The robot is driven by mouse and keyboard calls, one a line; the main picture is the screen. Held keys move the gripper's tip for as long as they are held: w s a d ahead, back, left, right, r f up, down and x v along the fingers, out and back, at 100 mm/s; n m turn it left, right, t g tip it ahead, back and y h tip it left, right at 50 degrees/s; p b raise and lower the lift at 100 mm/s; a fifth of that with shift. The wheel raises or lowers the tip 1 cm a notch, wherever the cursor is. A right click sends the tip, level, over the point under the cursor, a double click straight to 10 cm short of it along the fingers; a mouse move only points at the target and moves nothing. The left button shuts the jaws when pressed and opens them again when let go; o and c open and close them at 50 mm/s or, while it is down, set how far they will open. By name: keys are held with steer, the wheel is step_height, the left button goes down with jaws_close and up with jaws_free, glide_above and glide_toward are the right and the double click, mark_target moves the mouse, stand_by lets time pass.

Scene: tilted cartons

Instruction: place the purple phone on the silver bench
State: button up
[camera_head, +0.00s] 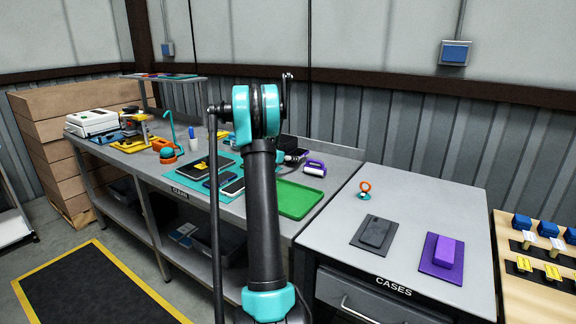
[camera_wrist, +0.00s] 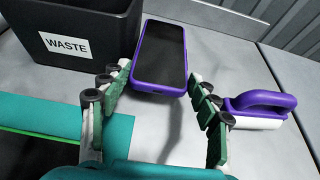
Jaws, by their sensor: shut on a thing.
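The purple phone (camera_wrist: 160,57), with a dark screen and purple rim, is between the fingertips of my gripper (camera_wrist: 160,80) in the wrist view. My gripper is shut on its sides. The phone is over the grey-silver bench top (camera_wrist: 238,68), which also shows in the head view (camera_head: 340,162). Its near end points towards my palm; I cannot tell whether it touches the bench.
A black waste bin (camera_wrist: 75,35) stands close left of the phone, and a purple-handled roller (camera_wrist: 260,108) lies to the right. A teal mat (camera_wrist: 50,120) is nearer. In the head view, a green tray (camera_head: 298,199) and other phones occupy the bench; a cases table (camera_head: 400,195) adjoins.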

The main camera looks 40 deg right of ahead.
mark_target(288, 168)
steer(key=shift+f, duration=1.7)
steer(key=shift+f, duration=0.1)
steer(key=o, duration=1.4)
steer(key=shift+a, duration=0.1)
steer(key=v, duration=1.2)
steer(key=shift+w+r, duration=0.1)
steer(key=shift+r, duration=0.1)
